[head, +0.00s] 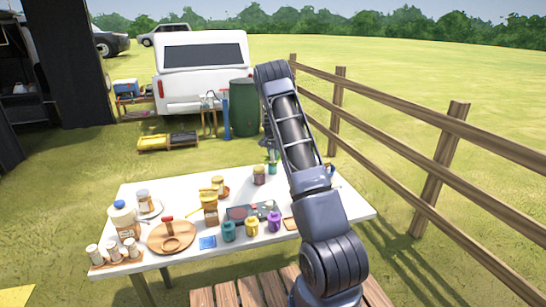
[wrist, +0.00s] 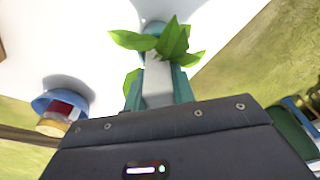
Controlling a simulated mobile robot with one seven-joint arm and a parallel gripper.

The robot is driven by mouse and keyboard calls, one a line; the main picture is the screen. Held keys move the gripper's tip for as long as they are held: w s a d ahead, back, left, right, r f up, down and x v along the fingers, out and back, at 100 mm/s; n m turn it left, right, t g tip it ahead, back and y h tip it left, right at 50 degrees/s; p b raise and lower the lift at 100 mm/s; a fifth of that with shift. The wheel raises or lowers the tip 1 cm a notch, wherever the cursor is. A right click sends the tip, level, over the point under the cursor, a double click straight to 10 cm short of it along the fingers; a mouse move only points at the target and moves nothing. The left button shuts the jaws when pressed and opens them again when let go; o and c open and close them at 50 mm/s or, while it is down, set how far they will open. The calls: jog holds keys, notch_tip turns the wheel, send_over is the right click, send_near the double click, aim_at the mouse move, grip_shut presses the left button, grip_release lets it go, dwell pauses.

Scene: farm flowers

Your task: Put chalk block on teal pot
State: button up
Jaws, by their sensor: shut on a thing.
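In the wrist view, my gripper (wrist: 158,85) is shut on the pale chalk block (wrist: 157,82), which sits between its two teal-looking fingers. Green leaves (wrist: 172,40) cover the block's far end and the fingertips. A teal rounded thing (wrist: 152,27), probably the teal pot, shows partly behind the leaves, over the white tabletop. I cannot tell whether the block touches it. In the head view, a small teal pot with a green plant (head: 272,167) stands at the table's far edge, left of my arm. My gripper is hidden there behind the arm.
The white table (head: 180,194) holds a wooden round board (head: 172,238), a teal cup (head: 228,232), a yellow cup (head: 251,227), a purple cup (head: 274,222) and several jars. A wooden fence (head: 437,165) runs along the right.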

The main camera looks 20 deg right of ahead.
jog(key=shift+f, duration=0.25)
jog(key=o, duration=1)
notch_tip(320, 180, up, 12)
jog(key=s+a, duration=0.1)
jog(key=s+a+r+n+t+y, duration=0.1)
jog(key=s+a+r+n, duration=0.15)
jog(key=s+r, duration=1)
jog(key=s+a+r+n+t, duration=0.1)
jog(key=s+a+r+n, duration=0.15)
jog(key=s+r, duration=1)
jog(key=s+a+f+n, duration=0.1)
jog(key=s, duration=1)
jog(key=s+a+f+n+t, duration=0.1)
jog(key=s+a, duration=0.1)
jog(key=s, duration=1)
jog(key=s+a+f+n, duration=0.1)
jog(key=s+a+n, duration=0.1)
jog(key=s, duration=0.9)
jog(key=shift+s+a+f, duration=0.15)
jog(key=shift+f, duration=0.25)
